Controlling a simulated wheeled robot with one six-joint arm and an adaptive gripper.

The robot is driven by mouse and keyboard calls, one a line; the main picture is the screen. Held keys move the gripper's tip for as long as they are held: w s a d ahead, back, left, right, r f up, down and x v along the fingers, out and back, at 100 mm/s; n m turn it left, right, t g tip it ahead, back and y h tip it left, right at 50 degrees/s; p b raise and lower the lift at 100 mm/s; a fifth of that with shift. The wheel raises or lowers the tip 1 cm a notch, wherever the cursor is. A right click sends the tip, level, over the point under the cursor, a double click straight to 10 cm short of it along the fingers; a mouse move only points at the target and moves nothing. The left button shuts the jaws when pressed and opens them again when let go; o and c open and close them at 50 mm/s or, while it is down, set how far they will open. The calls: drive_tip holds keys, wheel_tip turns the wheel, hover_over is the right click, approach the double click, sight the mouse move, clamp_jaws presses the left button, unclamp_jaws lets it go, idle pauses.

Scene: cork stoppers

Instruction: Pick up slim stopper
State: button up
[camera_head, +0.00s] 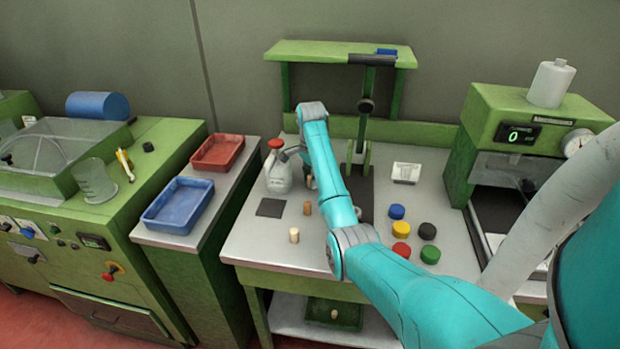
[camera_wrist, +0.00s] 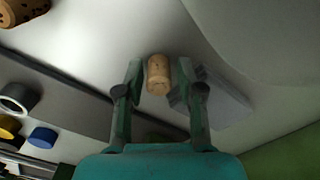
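A light brown, speckled cork stopper (camera_wrist: 158,73) stands between the two fingers of my gripper (camera_wrist: 159,78) in the wrist view. A narrow gap shows on each side of it, so the gripper looks open around it. In the head view my gripper (camera_head: 310,181) is low over the table beside the white bottle, mostly hidden by my arm. The stopper between the fingers cannot be made out there. A brown stopper (camera_head: 307,208) and a paler stopper (camera_head: 294,235) stand nearer the table's front. Part of another stopper (camera_wrist: 22,10) shows at the wrist view's top left.
A white bottle with a red cap (camera_head: 278,172) stands left of my gripper. A press with a dark base (camera_head: 362,190) is close on the right. Several coloured caps, one of them red (camera_head: 401,250), lie further right. A dark square pad (camera_head: 270,208) lies front left.

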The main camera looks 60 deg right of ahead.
drive_tip(key=shift+f, duration=0.3)
drive_tip(key=c, duration=0.5)
drive_tip(key=shift+o, duration=0.2)
drive_tip(key=shift+r, duration=0.1)
